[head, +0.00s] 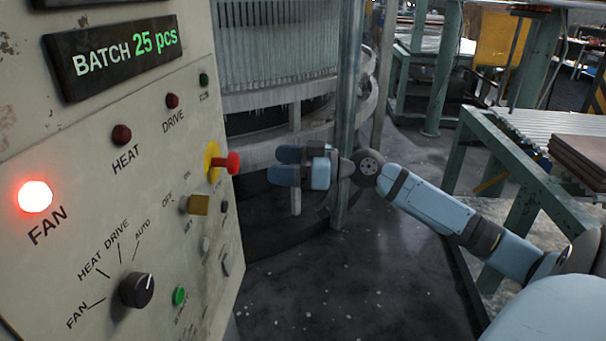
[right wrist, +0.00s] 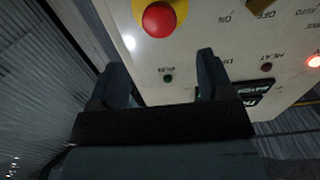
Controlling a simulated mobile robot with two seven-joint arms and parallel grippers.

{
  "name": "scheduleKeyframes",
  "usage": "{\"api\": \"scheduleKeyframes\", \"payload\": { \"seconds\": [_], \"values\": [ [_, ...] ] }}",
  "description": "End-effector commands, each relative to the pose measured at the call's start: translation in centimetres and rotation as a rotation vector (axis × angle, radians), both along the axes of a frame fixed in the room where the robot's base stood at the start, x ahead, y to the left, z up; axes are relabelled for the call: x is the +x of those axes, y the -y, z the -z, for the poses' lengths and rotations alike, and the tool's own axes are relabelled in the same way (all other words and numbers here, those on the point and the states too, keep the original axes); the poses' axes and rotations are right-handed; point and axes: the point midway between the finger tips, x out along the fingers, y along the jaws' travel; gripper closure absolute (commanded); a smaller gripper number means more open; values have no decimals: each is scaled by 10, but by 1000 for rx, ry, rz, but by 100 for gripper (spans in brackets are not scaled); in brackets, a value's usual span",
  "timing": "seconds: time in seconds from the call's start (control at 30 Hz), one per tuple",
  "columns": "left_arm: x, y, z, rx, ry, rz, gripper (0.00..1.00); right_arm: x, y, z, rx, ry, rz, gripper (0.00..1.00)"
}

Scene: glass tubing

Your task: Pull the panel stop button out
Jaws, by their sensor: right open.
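The red stop button (head: 230,163) sticks out from a yellow collar (head: 212,161) near the right edge of the cream control panel (head: 60,140). The button also shows at the top of the right wrist view (right wrist: 159,19), beyond my fingers. My right gripper (head: 279,165) is to the right of the button in the head view, open, empty and apart from it, its fingers pointing left towards the panel. In the right wrist view its two fingers (right wrist: 160,80) stand wide apart with nothing between them. My left gripper is out of view.
A selector knob (head: 137,290), a yellow switch (head: 197,205) and a green button (head: 179,296) are on the panel around the stop button. The FAN lamp (head: 35,196) glows red. A roller conveyor (head: 545,125) stands at the right. The floor between is clear.

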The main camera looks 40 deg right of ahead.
Motion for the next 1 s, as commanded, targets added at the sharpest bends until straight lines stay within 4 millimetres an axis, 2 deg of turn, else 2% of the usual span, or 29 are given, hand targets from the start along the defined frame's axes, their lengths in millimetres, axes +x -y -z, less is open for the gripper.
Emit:
{"api": "scheduleKeyframes", "payload": {
  "seconds": [0.1,0.33,1.0],
  "values": [
    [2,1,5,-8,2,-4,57,-15,12,4,-1,-2,1,26],
    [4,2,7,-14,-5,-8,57,-30,27,1,1,-1,1,26],
    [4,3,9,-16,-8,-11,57,-33,29,1,0,-1,2,26]
  ]
}}
